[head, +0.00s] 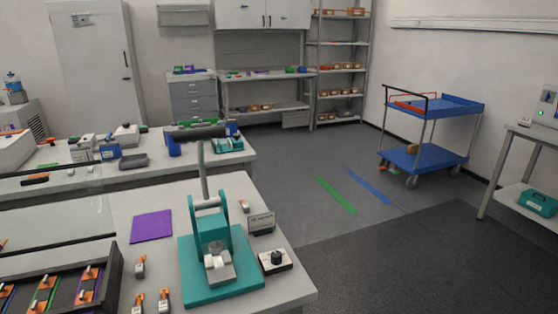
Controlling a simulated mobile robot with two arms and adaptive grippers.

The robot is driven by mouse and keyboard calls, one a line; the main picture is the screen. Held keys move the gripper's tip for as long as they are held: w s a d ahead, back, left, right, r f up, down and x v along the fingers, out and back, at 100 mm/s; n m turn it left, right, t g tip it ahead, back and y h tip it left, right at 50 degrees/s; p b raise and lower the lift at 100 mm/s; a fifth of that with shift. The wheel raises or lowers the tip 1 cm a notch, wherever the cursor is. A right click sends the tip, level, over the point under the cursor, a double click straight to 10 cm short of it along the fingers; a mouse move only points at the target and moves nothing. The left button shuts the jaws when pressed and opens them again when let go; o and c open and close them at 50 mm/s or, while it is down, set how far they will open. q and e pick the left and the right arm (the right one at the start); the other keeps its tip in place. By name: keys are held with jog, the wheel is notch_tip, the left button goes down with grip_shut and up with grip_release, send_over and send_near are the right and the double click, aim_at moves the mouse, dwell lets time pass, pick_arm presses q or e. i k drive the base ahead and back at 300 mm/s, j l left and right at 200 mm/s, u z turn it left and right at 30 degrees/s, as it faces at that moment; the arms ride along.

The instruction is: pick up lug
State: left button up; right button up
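Several small grey pieces with orange parts, which look like lugs, stand on the near bench (285,286). One lug (140,266) is left of the teal press, and two more lugs, a left one (138,301) and a right one (163,299), are at the front edge of the picture. Another small piece (244,206) is behind the press at the right. Similar orange and grey pieces lie on coloured strips in a dark tray (112,272) at the lower left. I cannot tell which lug is meant. Neither of my grippers is in view.
The teal hand press (186,279) with its raised black-gripped lever (203,132) stands on the near bench. A purple sheet (151,226), a small display (262,222) and a knob box (276,261) lie around it. The floor (300,170) to the right is open; a blue cart (425,160) stands beyond.

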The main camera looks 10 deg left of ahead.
aim_at(141, 271)
jog(key=u, duration=1.35)
